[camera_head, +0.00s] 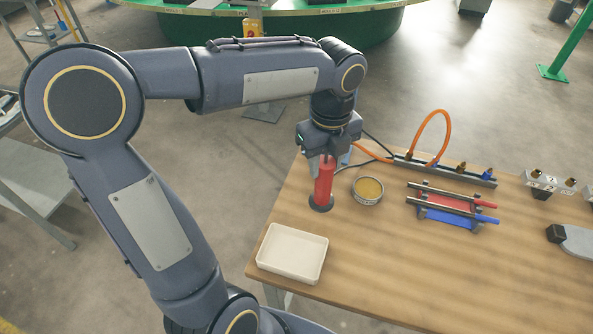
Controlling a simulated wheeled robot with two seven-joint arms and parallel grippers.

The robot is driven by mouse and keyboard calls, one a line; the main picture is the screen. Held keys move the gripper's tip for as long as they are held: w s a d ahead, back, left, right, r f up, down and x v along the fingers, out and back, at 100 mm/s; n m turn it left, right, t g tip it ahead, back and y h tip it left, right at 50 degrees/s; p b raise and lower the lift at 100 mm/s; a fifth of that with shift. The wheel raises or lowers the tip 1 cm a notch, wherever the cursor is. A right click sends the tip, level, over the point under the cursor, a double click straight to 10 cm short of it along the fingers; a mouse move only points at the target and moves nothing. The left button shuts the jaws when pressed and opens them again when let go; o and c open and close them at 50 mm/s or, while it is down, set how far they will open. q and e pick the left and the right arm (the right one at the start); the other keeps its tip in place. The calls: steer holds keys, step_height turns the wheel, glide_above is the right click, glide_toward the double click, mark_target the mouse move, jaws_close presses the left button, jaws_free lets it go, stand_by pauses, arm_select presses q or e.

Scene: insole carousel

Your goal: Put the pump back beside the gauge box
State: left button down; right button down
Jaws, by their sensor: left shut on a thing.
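My left gripper (327,155) points down near the far left part of the wooden table. It is shut on the upper part of a red cylinder with a dark round foot, which looks like the pump (323,185). The pump is upright; whether its foot touches the table or hangs just above it, I cannot tell. No thing is clearly marked as the gauge box; a grey block with brass fittings and a number 2 (546,183) stands at the back right and may be it. My right gripper is not in view.
A round tin (367,197) is close right of the pump. A white tray (268,264) lies at the front left of the table (420,275). A rack (422,213) holds red and blue tools. An orange hose (432,113) loops over a manifold (470,179). The front middle is clear.

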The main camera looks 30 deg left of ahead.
arm_select(q)
steer(key=w+a+f+p, duration=0.2)
steer(key=w+a+f, duration=0.4)
steer(key=f, duration=0.5)
steer(key=shift+w+a+f, duration=0.2)
steer(key=shift+a, duration=1)
steer(key=shift+f, duration=0.2)
steer(key=c, duration=0.9)
jaws_free()
